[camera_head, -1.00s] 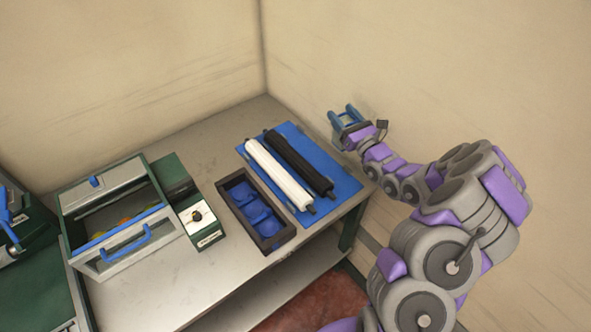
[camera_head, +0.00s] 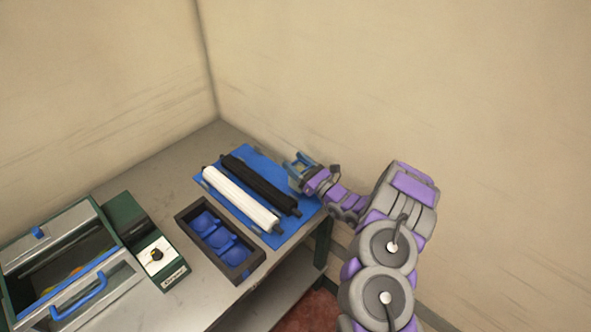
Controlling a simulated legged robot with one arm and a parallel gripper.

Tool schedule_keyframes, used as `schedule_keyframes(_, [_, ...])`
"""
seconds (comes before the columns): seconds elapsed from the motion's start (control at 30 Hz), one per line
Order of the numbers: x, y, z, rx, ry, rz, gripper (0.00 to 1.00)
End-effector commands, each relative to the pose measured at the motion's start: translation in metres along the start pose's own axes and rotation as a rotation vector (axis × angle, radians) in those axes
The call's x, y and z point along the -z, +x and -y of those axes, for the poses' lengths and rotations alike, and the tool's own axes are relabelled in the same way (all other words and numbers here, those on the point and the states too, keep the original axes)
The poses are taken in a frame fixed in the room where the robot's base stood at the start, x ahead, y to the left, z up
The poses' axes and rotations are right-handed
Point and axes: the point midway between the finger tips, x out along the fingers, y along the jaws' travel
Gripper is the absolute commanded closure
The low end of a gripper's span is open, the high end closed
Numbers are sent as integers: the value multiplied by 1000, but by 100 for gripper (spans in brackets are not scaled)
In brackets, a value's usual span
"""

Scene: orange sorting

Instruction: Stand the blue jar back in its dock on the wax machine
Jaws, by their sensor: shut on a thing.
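My gripper (camera_head: 299,166) is at the far right end of the table, just beyond the blue mat and close to the wall. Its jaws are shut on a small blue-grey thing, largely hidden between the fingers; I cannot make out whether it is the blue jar. No other jar shows clearly. A green and grey machine (camera_head: 118,262) with a clear-topped box and blue handle stands at the lower left, cut by the frame. A green unit with a white dial panel (camera_head: 157,257) adjoins it; its label is too small to read. I cannot make out a dock.
A dark tray (camera_head: 247,268) with several blue rounded shapes inside lies right of the dial unit. A white roller (camera_head: 240,198) and a black roller (camera_head: 259,184) lie on the blue mat (camera_head: 246,154). Bare grey tabletop (camera_head: 165,175) is free behind the tray. Walls close the back and right.

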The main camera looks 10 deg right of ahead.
Motion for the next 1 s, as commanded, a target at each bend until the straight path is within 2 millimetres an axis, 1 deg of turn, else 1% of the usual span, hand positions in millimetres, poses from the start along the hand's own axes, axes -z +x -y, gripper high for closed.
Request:
schedule_keyframes(0.03, [10,-3,1,2,0,-1,100])
schedule_keyframes(0.1, [17,-4,1,1,-1,-1,100])
schedule_keyframes(0.47, [20,-3,0,0,-4,-1,100])
schedule_keyframes(0.5, [20,-4,0,0,-3,-1,37])
schedule_keyframes(0.7, [19,-4,1,1,-3,-1,18])
schedule_keyframes(0.77, [19,-4,1,1,-3,-1,13])
schedule_keyframes(1.0, [18,-4,1,1,-3,-1,13])
